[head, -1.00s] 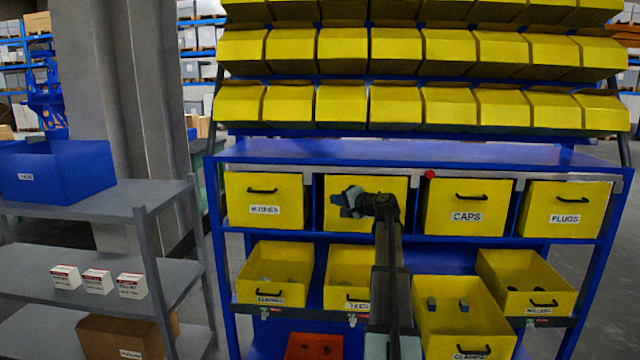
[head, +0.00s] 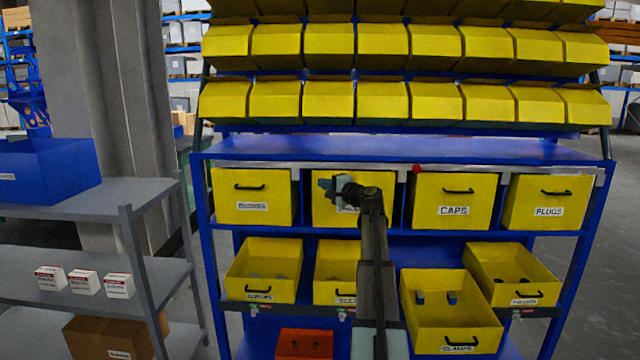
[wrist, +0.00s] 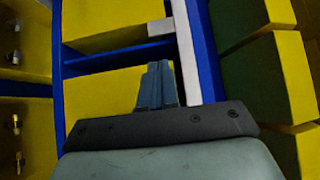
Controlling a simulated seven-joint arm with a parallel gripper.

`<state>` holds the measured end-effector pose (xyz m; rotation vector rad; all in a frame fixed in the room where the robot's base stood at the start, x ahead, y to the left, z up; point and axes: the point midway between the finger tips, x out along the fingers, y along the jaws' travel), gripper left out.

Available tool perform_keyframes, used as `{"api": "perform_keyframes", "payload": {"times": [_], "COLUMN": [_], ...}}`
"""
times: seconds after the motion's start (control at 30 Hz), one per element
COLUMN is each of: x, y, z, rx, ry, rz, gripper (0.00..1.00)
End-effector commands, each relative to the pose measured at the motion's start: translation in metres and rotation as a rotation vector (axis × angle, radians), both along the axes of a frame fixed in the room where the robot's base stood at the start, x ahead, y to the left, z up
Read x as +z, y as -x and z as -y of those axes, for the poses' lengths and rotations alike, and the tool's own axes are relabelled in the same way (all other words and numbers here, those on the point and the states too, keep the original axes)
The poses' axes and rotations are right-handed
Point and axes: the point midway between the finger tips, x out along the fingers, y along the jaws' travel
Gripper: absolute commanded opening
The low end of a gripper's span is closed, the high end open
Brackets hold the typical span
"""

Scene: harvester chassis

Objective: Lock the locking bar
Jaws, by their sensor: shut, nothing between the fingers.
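The locking bar (head: 465,170) is a thin silver-grey strip along the top of the upper drawer row, with short tabs hanging down and a red knob (head: 417,168) near its middle. In the wrist view the bar (wrist: 187,50) runs past the fingertips, and one tab (wrist: 160,28) juts left over a drawer edge. My gripper (head: 326,186) is in front of the second upper drawer, below the bar and left of the knob. Its fingers (wrist: 158,72) are together and empty, apparently apart from the bar. My gripper hides part of that drawer's front.
The upper drawers, such as the CAPS drawer (head: 455,202), look pushed in. Several lower drawers are pulled out, the CLAMPS drawer (head: 452,315) furthest. Yellow bins (head: 380,102) overhang above the blue shelf (head: 370,148). A grey shelf unit (head: 95,192) stands left.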

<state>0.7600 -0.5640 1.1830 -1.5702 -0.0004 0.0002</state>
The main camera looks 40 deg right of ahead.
Motion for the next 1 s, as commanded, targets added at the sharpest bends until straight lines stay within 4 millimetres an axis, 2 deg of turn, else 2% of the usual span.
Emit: {"api": "perform_keyframes", "payload": {"times": [0.6, 0.77, 1.0], "x": [0.001, 0.0, 0.0], "y": [-0.085, -0.092, -0.092], "z": [0.001, 0.001, 0.0], "rx": [0.0, -0.001, -0.001], "ry": [0.001, 0.001, 0.001], "rz": [0.0, 0.0, 0.0], "gripper": [0.0, 0.0, 0.0]}}
